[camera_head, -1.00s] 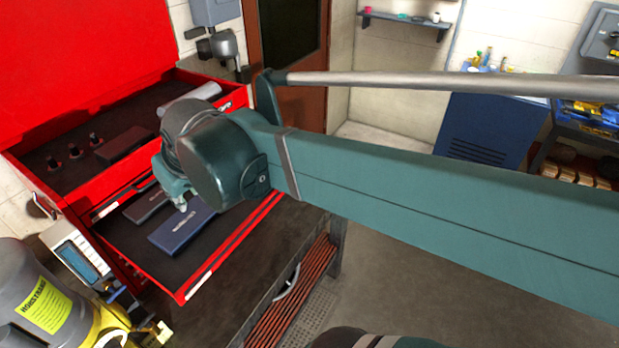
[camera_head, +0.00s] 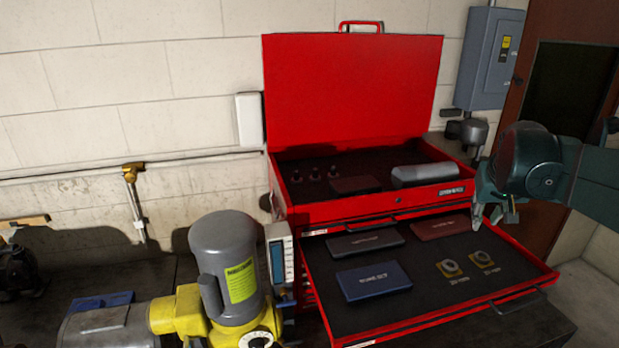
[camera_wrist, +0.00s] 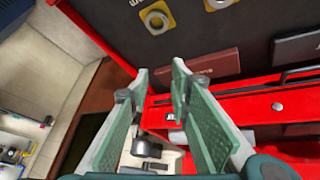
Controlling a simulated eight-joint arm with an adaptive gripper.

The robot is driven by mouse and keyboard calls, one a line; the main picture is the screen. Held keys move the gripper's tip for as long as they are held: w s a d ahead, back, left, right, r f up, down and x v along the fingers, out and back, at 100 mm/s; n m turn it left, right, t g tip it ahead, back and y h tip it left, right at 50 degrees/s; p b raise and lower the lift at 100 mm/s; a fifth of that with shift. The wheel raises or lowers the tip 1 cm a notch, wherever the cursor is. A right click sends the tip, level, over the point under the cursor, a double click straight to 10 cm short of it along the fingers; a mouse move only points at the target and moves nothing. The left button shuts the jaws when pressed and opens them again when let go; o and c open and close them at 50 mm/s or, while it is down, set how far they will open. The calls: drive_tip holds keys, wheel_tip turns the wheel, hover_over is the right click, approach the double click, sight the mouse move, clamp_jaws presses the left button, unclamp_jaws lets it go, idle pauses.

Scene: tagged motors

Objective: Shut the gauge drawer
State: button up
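The gauge drawer (camera_head: 440,318) is pulled out of the red tool chest (camera_head: 375,205) in the head view. Its dark liner holds a blue case, a grey case, a brown case and two yellow-based ring gauges. My gripper (camera_head: 494,217) is above the drawer's right rear side, near the chest's right front corner, with its fingers pointing down. The wrist view shows the two green fingers (camera_wrist: 160,68) apart with nothing between them. The drawer (camera_wrist: 112,12) and the red chest front also show there. I cannot tell whether a finger touches the drawer.
The chest's lid (camera_head: 352,95) stands open against the wall. A grey and yellow motor (camera_head: 228,265) and a small display device (camera_head: 279,255) stand left of the drawer. A grey wall box (camera_head: 490,58) hangs behind my arm.

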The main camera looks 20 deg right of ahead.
drive_tip(key=s+d+m+y, duration=0.2)
drive_tip(key=s+d+m, duration=0.4)
drive_tip(key=s+d, duration=1.3)
drive_tip(key=m+t+y+b, duration=0.2)
drive_tip(key=m+t, duration=0.4)
drive_tip(key=t, duration=0.5)
approach(527, 303)
drive_tip(key=w+f, duration=0.1)
drive_tip(key=w, duration=0.1)
drive_tip(key=shift+d, duration=0.1)
drive_tip(key=shift+w+f, duration=0.1)
drive_tip(key=shift+w, duration=0.1)
drive_tip(key=shift+x, duration=3.75)
